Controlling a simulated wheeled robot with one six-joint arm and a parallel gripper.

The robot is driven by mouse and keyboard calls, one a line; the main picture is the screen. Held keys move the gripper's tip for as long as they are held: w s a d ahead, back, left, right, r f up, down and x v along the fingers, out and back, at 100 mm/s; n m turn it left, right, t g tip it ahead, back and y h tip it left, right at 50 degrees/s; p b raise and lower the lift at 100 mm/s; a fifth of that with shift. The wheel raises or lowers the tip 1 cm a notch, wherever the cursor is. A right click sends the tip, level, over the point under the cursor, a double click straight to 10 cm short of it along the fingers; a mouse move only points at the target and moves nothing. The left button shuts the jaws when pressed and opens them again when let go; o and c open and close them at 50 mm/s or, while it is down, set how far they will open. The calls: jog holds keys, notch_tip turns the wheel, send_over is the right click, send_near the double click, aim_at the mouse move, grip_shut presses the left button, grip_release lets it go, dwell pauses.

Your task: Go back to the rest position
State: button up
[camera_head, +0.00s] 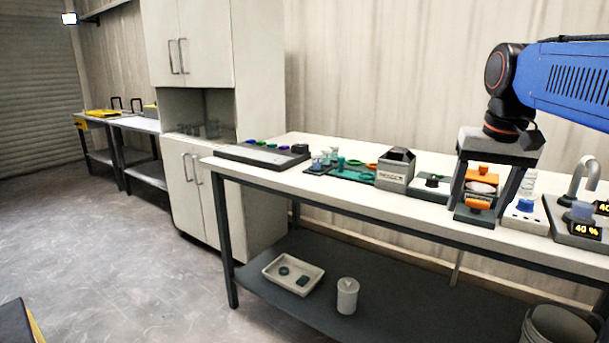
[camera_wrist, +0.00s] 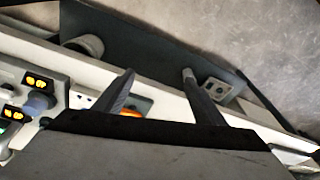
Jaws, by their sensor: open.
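My gripper (camera_head: 480,207) hangs at the end of my blue arm, over the right half of the long white-topped bench (camera_head: 330,190). Its two grey fingers point down and stand apart. Seen between them in the head view are an orange-topped item (camera_head: 483,174), a white part below it and another orange part; I cannot tell whether the fingers touch any of these. In the wrist view the fingers (camera_wrist: 158,72) are spread with nothing held between their tips, and a bit of orange (camera_wrist: 131,113) shows near the left finger's base.
A grey box (camera_head: 396,172), a blue-capped bottle (camera_head: 525,204) and a tap unit with yellow readouts (camera_head: 585,232) stand close by on the bench. A dark rack (camera_head: 262,155) stands at its left. A white tray (camera_head: 292,262) and jar (camera_head: 347,297) sit on the lower shelf. Open floor lies left.

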jog(key=s+a+f+n+t, duration=0.1)
jog(key=s+a+f, duration=0.2)
jog(key=s+f, duration=0.5)
jog(key=s+a+f+n+t, duration=0.1)
jog(key=s+a+f+n, duration=0.1)
jog(key=s+f, duration=0.6)
notch_tip(320, 180, down, 6)
jog(key=shift+s+a+f+n, duration=0.2)
jog(key=shift+s+a+n, duration=0.1)
jog(key=shift+a, duration=0.1)
